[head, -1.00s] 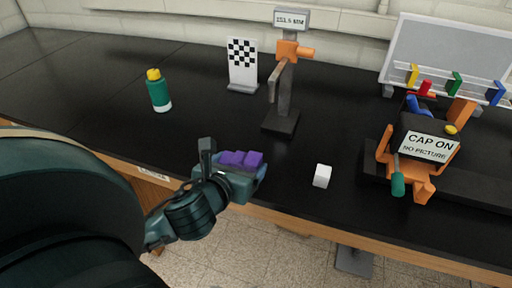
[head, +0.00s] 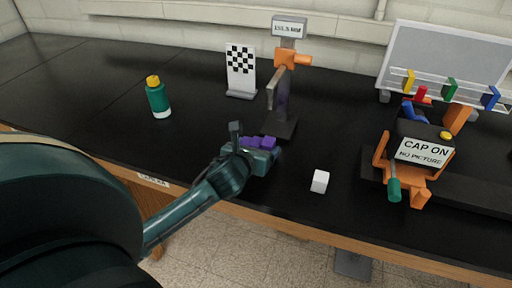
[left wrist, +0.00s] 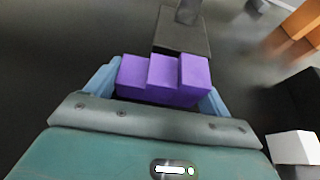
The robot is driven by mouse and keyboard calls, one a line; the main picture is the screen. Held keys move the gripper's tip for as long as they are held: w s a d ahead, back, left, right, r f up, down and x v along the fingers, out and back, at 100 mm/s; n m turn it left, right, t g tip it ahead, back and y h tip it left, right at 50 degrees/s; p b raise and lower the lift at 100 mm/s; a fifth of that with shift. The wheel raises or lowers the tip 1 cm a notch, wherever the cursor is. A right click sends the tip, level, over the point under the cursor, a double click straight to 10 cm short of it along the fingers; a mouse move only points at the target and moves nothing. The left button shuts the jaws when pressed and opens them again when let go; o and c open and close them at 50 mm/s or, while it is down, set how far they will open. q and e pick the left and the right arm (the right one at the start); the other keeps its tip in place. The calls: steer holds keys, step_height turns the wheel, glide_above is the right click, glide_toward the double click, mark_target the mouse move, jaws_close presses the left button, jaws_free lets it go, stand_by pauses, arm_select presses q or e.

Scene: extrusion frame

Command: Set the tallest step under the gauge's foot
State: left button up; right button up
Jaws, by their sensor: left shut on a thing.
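A purple stepped block (head: 262,142) is in my left gripper (head: 258,158), held above the black bench. In the left wrist view the block (left wrist: 165,80) sits between the blue fingers, its steps side by side; the right-hand step looks tallest. The gauge (head: 283,95) stands just beyond, with a grey post, an orange slider (head: 286,59) and a display on top. Its grey foot arm (head: 274,92) reaches down and forward above the dark base (head: 280,126). The block is in front of the base, apart from the foot. The base also shows in the left wrist view (left wrist: 183,40). My right gripper is not visible.
A white cube (head: 320,181) lies right of my gripper. A green bottle (head: 158,98) stands left and a checkerboard plate (head: 240,70) stands behind. An orange fixture (head: 416,186) with a "CAP ON" sign (head: 424,152) stands right. The bench's front edge is close.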

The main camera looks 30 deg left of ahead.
arm_select(q)
steer(key=shift+f, duration=0.1)
steer(key=o, duration=1)
steer(key=shift+o, duration=0.2)
steer(key=shift+s+d+r, duration=0.1)
steer(key=shift+s+r, duration=0.2)
steer(key=v, duration=1)
steer(key=shift+s+d, duration=0.1)
steer(key=shift+s, duration=0.2)
steer(key=shift+s+r, duration=0.2)
steer(key=shift+s, duration=0.15)
